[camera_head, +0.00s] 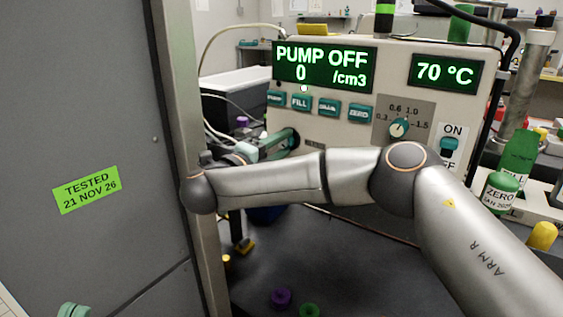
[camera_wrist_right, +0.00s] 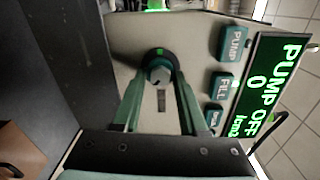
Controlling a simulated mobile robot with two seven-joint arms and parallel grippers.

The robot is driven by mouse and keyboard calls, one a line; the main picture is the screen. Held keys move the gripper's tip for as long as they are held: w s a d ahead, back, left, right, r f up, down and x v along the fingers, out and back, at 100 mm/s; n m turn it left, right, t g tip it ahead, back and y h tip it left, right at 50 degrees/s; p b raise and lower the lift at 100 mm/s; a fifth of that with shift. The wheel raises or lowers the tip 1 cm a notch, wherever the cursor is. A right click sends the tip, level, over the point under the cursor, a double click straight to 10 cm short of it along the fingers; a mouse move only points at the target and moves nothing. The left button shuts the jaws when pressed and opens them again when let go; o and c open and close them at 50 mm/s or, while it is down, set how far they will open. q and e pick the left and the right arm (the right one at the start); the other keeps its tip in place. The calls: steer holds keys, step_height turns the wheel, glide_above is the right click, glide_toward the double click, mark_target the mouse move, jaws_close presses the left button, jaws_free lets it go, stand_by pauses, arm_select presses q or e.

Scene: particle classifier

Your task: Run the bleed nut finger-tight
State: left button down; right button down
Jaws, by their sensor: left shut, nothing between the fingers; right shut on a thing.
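The bleed nut (camera_wrist_right: 158,72) is a small blue-grey knob in front of a dark round collar with a green mark, on the beige panel of the machine. My right gripper (camera_wrist_right: 160,82) is shut on it, one green finger on each side. In the head view my right gripper (camera_head: 278,143) reaches the panel's lower left side, and the nut is mostly hidden there. Only a teal tip of my left gripper (camera_head: 74,311) shows at the bottom left edge, shut and empty, well away from the nut.
The machine's display (camera_head: 324,67) reads PUMP OFF and 0 /cm3; another display (camera_head: 445,71) reads 70 °C. A grey cabinet (camera_head: 110,130) stands close at the left. Purple (camera_head: 281,298) and green (camera_head: 309,310) caps lie on the dark bench.

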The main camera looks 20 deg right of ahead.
steer(key=m+b, duration=0.3)
steer(key=f+m+b, duration=0.1)
steer(key=b, duration=0.1)
steer(key=shift+s+a, duration=0.1)
steer(key=shift+a, duration=0.15)
arm_select(q)
step_height(320, 180, down, 8)
steer(key=d+b, duration=0.1)
steer(key=shift+w+f+g, duration=0.2)
steer(key=shift+f+g, duration=0.05)
steer(key=shift+g, duration=0.05)
arm_select(e)
steer(key=shift+r+m, duration=0.15)
steer(key=shift+m, duration=2.85)
steer(key=shift+a, duration=0.1)
steer(key=c, duration=0.6)
jaws_free()
steer(key=shift+r, duration=0.1)
steer(key=shift+c, duration=0.2)
steer(key=shift+o, duration=1)
steer(key=shift+m, duration=0.3)
steer(key=shift+r, duration=0.1)
